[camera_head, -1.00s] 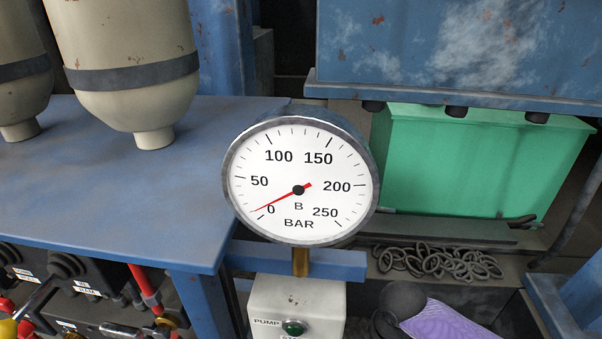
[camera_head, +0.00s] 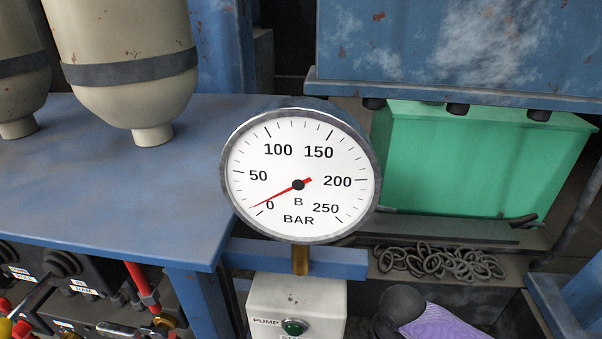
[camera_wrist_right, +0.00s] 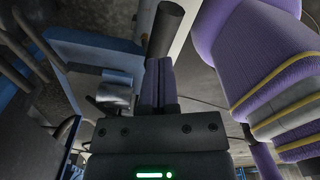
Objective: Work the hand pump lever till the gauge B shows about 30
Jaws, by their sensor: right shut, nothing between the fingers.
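Gauge B (camera_head: 300,165) faces me in the middle of the head view, with a white dial marked 0 to 250 BAR. Its red needle points between 0 and 50, a little above 0, at roughly 10. My right gripper (camera_wrist_right: 160,64) shows in the right wrist view, with its fingers together and nothing between them. A dark round bar (camera_wrist_right: 167,30) stands just beyond the fingertips; it may be the pump lever, but I cannot tell, nor whether the fingers touch it. No gripper shows in the head view. My left gripper is not in view.
A blue bench (camera_head: 120,195) with cream tanks (camera_head: 130,105) fills the left. A white pump box (camera_head: 272,300) with a green button sits below the gauge. A green tank (camera_head: 480,165) and a chain (camera_head: 440,262) lie behind. Valves and a red pipe (camera_head: 142,283) are at lower left.

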